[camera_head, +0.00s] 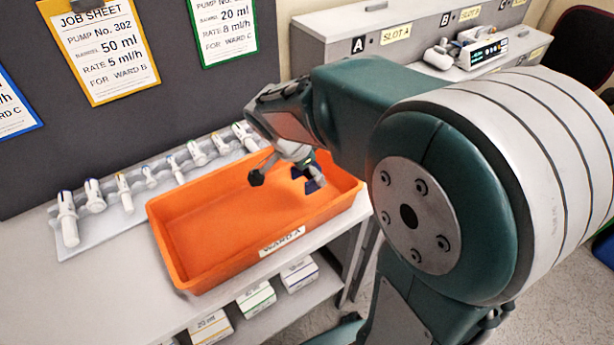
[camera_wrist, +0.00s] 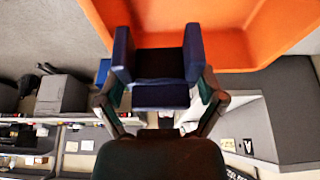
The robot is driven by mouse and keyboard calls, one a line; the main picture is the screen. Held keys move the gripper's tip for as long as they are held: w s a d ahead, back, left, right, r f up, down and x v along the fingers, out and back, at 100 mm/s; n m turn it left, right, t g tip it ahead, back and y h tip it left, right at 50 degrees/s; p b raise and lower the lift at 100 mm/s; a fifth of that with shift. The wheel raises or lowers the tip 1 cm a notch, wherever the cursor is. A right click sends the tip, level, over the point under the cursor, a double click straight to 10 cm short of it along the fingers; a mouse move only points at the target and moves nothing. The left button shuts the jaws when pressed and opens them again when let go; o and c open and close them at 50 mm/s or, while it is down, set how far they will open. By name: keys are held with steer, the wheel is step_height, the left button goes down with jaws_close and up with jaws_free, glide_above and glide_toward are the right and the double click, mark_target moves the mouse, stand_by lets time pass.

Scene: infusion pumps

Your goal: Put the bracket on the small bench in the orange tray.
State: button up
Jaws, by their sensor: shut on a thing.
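The bracket (camera_head: 315,186) is a dark blue piece, partly hidden behind my gripper in the head view. In the wrist view the bracket (camera_wrist: 160,97) sits between both fingers, with two upright sides and a crosspiece. My gripper (camera_head: 286,174) is shut on it over the right part of the orange tray (camera_head: 222,272). The tray stands on a white bench and looks empty inside. It also fills the top of the wrist view (camera_wrist: 245,50). I cannot tell how high the bracket is above the tray floor.
A rack of several syringes (camera_head: 128,215) lies behind and left of the tray. Job sheets (camera_head: 100,50) hang on the dark board. Boxes (camera_head: 257,298) sit on the shelf below. A pump (camera_head: 482,52) stands on the slotted unit at the back right.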

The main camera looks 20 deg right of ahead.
steer(key=w+d+f, duration=0.2)
steer(key=f, duration=0.1)
steer(key=w+d+f, duration=0.3)
steer(key=shift+w+d, duration=0.15)
steer(key=shift+w, duration=0.2)
steer(key=shift+w+f, duration=0.5)
steer(key=shift+f, duration=0.3)
step_height(320, 180, down, 2)
steer(key=shift+f, duration=0.25)
steer(key=shift+d+f, duration=0.15)
steer(key=shift+f, duration=0.1)
steer(key=o, duration=0.9)
